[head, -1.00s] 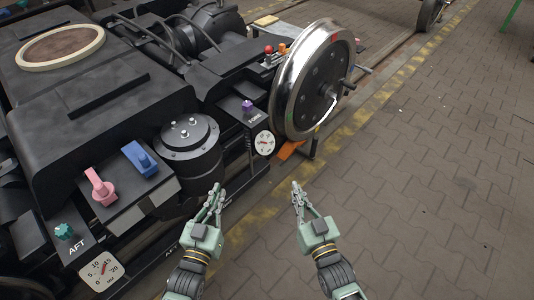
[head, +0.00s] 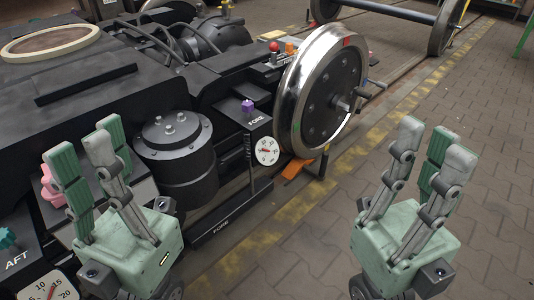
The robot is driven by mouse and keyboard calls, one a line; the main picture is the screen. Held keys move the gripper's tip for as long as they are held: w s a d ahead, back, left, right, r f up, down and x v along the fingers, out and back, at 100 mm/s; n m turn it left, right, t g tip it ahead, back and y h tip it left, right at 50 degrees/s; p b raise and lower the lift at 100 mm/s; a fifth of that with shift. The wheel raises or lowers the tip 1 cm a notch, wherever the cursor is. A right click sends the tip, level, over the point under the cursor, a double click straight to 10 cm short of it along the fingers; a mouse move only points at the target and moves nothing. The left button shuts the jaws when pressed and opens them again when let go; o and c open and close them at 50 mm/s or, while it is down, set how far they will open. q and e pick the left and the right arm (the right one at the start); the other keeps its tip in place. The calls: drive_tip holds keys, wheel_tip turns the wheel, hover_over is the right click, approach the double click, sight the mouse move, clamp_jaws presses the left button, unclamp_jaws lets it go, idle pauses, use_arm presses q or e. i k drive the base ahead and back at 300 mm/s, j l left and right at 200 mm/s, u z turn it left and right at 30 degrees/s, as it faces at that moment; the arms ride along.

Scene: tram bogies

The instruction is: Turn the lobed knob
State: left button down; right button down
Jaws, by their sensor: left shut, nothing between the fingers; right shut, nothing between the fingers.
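Two small knobs show in the head view: a purple knob (head: 248,106) on the black post marked FORE, and a teal knob (head: 6,238) at the left edge beside the AFT label. The teal one looks lobed; the purple one's outline is too small to be sure. My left gripper (head: 92,148) is raised at the left, shut and empty, in front of the panel with the pink handle. My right gripper (head: 428,150) is raised at the right over the paved floor, shut and empty. Neither gripper appears to touch a knob.
A black cylinder (head: 177,160) stands between my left gripper and the FORE post. A round gauge (head: 267,151) sits below the purple knob, beside the large steel wheel (head: 320,92). A pink handle (head: 50,184) is partly hidden. Open paving lies right.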

sight(247, 106)
drive_tip(key=i+l+u, duration=0.1)
drive_tip(key=i, duration=0.35)
drive_tip(key=i+l+u, duration=0.1)
drive_tip(key=i+l, duration=0.45)
drive_tip(key=i, duration=0.25)
drive_tip(key=u, duration=1.15)
